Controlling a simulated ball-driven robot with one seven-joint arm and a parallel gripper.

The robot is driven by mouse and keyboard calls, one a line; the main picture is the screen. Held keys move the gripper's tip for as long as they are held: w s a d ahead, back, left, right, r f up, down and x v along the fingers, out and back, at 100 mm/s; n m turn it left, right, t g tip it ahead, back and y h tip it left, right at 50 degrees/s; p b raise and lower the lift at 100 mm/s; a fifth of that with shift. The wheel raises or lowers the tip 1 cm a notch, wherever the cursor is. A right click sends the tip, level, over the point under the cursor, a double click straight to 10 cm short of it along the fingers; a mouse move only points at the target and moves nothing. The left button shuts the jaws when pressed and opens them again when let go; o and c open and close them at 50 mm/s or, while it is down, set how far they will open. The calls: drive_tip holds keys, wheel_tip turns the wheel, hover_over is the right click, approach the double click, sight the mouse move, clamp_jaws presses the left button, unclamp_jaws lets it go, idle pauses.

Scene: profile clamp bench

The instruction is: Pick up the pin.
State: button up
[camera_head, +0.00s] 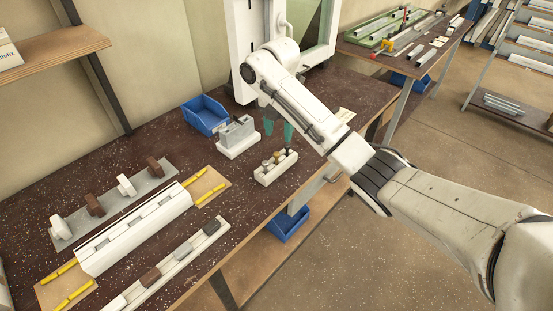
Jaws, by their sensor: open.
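A small white holder block (264,180) stands near the right part of the dark bench. Several small upright pieces that look like pins (276,157) stand in it, one with a brassy tone; they are too small to tell apart well. My gripper (278,130) has two teal fingers, open and spread apart, pointing down. It looks to be above and a little behind the holder, with nothing visible between the fingers. Its exact height over the bench is hard to tell. My arm hides part of the bench to the right.
A grey clamp-like block on a white base (238,147) stands just left of my gripper. A blue bin (205,115) is behind it. A white machine (243,50) rises at the back. White profiles on fixtures (135,232) fill the bench's left. Bare bench lies between.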

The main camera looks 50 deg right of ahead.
sight(277, 153)
wheel_tip(277, 153, down, 5)
drive_tip(key=shift+r, duration=0.1)
drive_tip(key=shift+w+a+f+p, duration=0.15)
drive_tip(key=shift+f+p, duration=0.15)
drive_tip(key=shift+f, duration=1.1)
drive_tip(key=shift+w+f+p, duration=0.1)
drive_tip(key=shift+f+p, duration=0.15)
drive_tip(key=shift+f, duration=1.1)
drive_tip(key=shift+c, duration=0.3)
clamp_jaws()
